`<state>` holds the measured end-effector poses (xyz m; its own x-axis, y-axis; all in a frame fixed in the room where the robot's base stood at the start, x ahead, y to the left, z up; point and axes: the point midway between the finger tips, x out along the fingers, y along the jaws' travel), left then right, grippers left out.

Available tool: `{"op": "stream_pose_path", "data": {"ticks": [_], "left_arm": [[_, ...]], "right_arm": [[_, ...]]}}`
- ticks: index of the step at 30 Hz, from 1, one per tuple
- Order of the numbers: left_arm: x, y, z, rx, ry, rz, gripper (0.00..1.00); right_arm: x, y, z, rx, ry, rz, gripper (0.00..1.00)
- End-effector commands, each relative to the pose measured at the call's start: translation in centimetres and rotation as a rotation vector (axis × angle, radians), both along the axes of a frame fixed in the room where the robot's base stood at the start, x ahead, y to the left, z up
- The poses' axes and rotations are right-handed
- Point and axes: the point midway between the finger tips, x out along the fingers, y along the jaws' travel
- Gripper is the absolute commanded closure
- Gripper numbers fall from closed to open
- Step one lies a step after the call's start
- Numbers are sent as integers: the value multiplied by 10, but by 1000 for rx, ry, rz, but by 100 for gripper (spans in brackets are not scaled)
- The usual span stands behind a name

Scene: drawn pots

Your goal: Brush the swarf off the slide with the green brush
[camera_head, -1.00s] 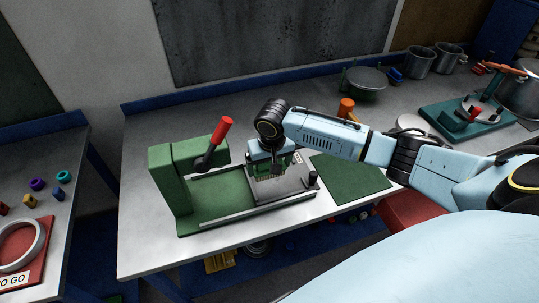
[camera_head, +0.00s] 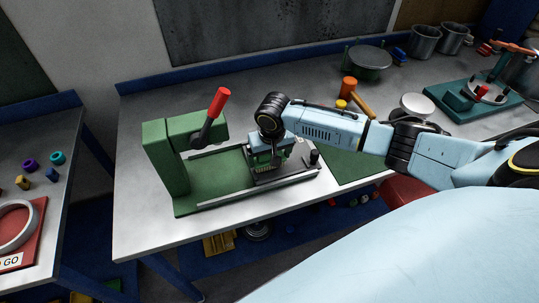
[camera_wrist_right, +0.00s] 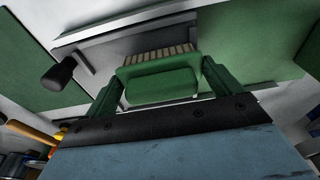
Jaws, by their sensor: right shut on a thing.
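The slide (camera_head: 295,165) is a grey plate with a dark knob at its right end, on the green machine (camera_head: 165,165) with a red-tipped lever. It also shows in the right wrist view (camera_wrist_right: 105,58). My right gripper (camera_head: 268,158) is over the left part of the slide. It is shut on the green brush (camera_wrist_right: 162,82), whose tan bristles point at the slide. Whether the bristles touch it I cannot tell. The arm partly hides the brush in the head view. I cannot make out swarf. My left gripper is out of view.
A green mat (camera_head: 350,167) lies right of the machine. Behind it are an orange mallet (camera_head: 350,87) and a white disc (camera_head: 418,104). A teal fixture (camera_head: 470,102) stands farther right. The bench (camera_head: 150,235) is clear along its front left.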

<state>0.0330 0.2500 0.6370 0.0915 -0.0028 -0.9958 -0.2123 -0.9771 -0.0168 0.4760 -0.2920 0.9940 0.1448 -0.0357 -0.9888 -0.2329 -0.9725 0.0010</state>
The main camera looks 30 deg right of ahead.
Motion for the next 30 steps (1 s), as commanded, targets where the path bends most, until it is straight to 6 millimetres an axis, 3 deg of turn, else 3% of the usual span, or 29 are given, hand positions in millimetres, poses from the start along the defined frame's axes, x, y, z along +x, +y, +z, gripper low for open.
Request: {"op": "stream_pose_path", "data": {"ticks": [30], "left_arm": [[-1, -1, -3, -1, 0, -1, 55]], "right_arm": [[0, 0, -10, 1, 0, -1, 28]]}}
